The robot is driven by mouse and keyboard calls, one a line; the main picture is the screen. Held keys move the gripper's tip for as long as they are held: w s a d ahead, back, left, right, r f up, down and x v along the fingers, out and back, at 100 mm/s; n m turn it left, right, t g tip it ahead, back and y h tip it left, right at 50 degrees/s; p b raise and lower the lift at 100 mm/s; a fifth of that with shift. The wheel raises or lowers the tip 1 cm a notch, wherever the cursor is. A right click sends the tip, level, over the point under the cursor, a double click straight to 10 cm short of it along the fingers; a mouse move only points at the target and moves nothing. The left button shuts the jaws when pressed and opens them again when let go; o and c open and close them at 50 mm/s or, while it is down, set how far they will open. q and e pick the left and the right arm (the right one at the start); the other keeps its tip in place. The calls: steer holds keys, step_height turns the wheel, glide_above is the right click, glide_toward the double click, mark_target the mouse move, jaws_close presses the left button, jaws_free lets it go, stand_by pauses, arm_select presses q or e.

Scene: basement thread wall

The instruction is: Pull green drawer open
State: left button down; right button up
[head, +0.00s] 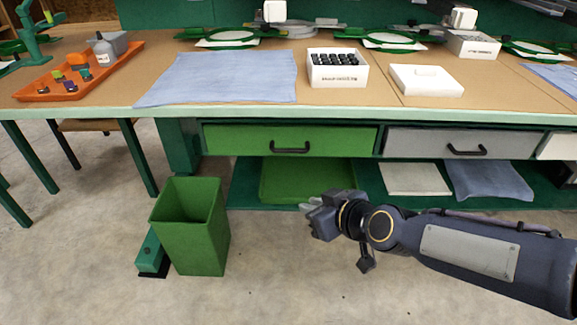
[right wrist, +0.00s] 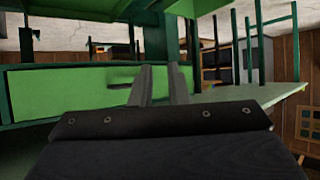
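The green drawer (head: 240,140) sits under the workbench top, left of a grey drawer. It looks closed, and its dark bar handle (head: 290,147) is at the middle of its front. In the right wrist view the green drawer front (right wrist: 60,88) fills the left side, with the handle (right wrist: 122,85) just left of the fingers. My right gripper (head: 310,204) is below and in front of the green drawer, apart from the handle. In the right wrist view its two fingers (right wrist: 159,80) stand apart with nothing between them. My left gripper is not in view.
A grey drawer (head: 430,142) is to the right. A green bin (head: 202,235) stands on the floor at left. A green tray (head: 285,180) lies on the lower shelf. The bench top holds an orange tray (head: 110,75), a blue cloth (head: 215,78) and a white box (head: 337,76).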

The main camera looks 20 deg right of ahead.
steer(key=w+f+n+t+h, duration=0.2)
steer(key=w, duration=0.5)
steer(key=n+t+h, duration=0.6)
steer(key=n+h, duration=0.2)
steer(key=n, duration=0.1)
glide_toward(289, 149)
steer(key=w, duration=0.3)
steer(key=x, duration=0.2)
steer(key=b+x, duration=0.1)
steer(key=x, duration=0.2)
steer(key=b+x, duration=0.1)
steer(key=x, duration=0.1)
steer(key=shift+d, duration=0.45)
jaws_close()
steer(key=shift+s, duration=0.1)
